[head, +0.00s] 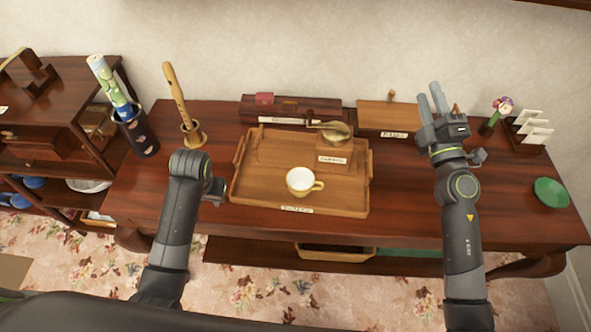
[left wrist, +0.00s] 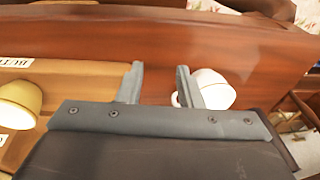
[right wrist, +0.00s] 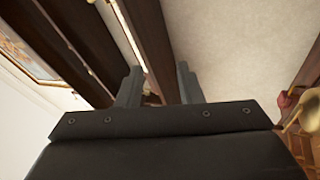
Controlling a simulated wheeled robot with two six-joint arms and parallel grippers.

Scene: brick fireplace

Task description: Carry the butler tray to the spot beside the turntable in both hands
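The butler tray (head: 260,190) is a light wooden tray with raised sides and a front label, lying flat on the dark table. It bears a pale cup (head: 300,181) and a small wooden box with a brass top (head: 335,150). The tray's front corner shows in the left wrist view (left wrist: 85,80). My left gripper (head: 213,192) is beside the tray's left side, apart from it, fingers open and empty (left wrist: 158,75). A white cup (left wrist: 210,88) shows behind its right finger. My right gripper (head: 438,98) is raised right of the tray, open and empty (right wrist: 160,80). I cannot identify a turntable.
Behind the tray are a dark red case (head: 290,108) and a wooden box (head: 388,118). A recorder (head: 178,97) on a stand and a dark vase (head: 137,135) stand left. A green dish (head: 551,192) and a white-card rack (head: 530,130) are right. The right table front looks clear.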

